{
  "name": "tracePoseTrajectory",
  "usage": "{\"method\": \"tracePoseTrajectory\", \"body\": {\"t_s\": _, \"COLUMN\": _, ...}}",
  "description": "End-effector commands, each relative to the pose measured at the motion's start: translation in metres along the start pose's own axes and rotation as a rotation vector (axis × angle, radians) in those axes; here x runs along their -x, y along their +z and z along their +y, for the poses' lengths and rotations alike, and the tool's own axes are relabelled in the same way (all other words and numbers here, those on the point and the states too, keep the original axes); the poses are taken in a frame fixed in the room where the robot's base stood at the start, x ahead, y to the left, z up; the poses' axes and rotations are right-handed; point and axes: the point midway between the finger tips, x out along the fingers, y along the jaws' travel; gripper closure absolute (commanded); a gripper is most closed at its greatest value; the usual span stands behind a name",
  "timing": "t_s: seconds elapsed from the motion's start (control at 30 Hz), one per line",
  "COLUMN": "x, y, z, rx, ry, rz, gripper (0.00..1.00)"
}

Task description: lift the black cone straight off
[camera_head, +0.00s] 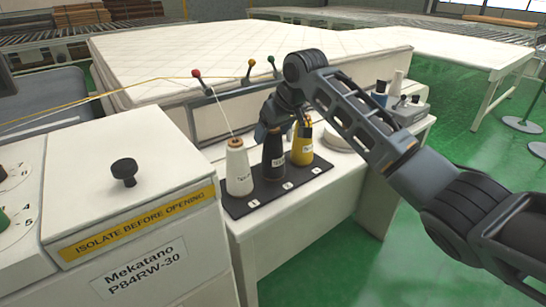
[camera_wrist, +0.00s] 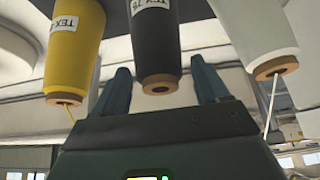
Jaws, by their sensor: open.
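The black cone (camera_head: 274,164) stands upright in the middle of a dark numbered tray (camera_head: 262,199), between a white cone (camera_head: 238,172) and a yellow cone (camera_head: 302,150). My gripper (camera_head: 284,128) is over the top of the black cone and hides its tip there. In the wrist view, turned over, the black cone (camera_wrist: 154,35) shows its brown core end between the two spread blue fingers of my open gripper (camera_wrist: 162,85).
Thread runs up from the white cone to a post with a red knob (camera_head: 196,73). A machine housing (camera_head: 130,195) with a black knob stands at left. A pale mattress (camera_head: 220,50) lies behind.

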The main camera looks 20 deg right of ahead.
Motion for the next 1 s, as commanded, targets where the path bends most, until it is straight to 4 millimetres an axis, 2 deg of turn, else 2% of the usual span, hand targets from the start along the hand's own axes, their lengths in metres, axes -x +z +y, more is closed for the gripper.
{"method": "tracePoseTrajectory", "body": {"t_s": 0.07, "x": 0.0001, "y": -0.0001, "z": -0.0001, "rx": 0.000, "ry": 0.000, "rz": 0.000, "gripper": 0.28}}
{"method": "tracePoseTrajectory", "body": {"t_s": 0.8, "x": 0.0004, "y": -0.0001, "z": -0.0002, "rx": 0.000, "ry": 0.000, "rz": 0.000, "gripper": 0.99}}
{"method": "tracePoseTrajectory", "body": {"t_s": 1.0, "x": 0.0004, "y": 0.0000, "z": -0.0002, "rx": 0.000, "ry": 0.000, "rz": 0.000, "gripper": 1.00}}
